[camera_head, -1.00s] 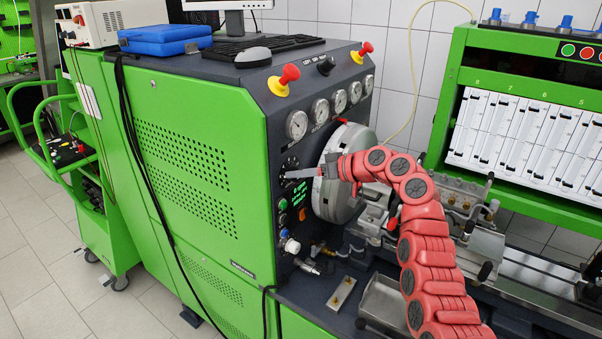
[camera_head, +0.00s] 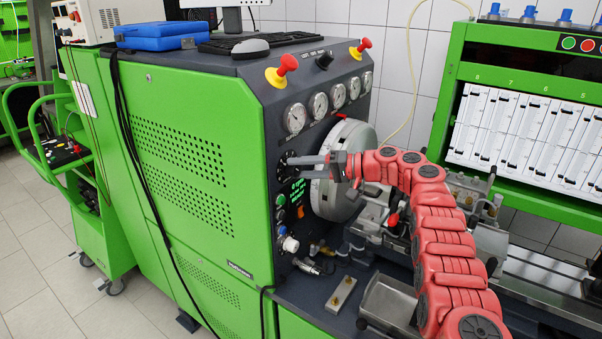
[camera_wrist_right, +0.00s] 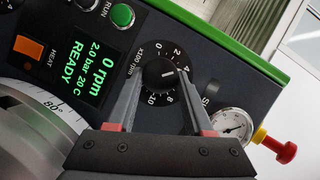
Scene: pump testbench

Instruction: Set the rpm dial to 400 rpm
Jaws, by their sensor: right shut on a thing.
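The rpm dial (camera_wrist_right: 158,76) is a round black knob on the dark panel, inside a white scale marked x100 rpm. A white line on the knob points right in the right wrist view, roughly toward the 4. My right gripper (camera_wrist_right: 160,82) is shut on the knob, with one grey finger on each side. In the head view my right gripper (camera_head: 291,161) reaches the panel from the right and mostly hides the dial. The green display (camera_wrist_right: 88,68) reads 0 rpm, 2.0 bar, 20 C, READY. My left gripper is in neither view.
A large grey disc (camera_head: 340,195) sits close behind the right gripper. A green RUN button (camera_wrist_right: 122,15) and an orange HEAT switch (camera_wrist_right: 28,46) are beside the display. Gauges (camera_head: 295,118) and red knobs (camera_head: 288,64) are above. The green cabinet (camera_head: 195,180) is at left.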

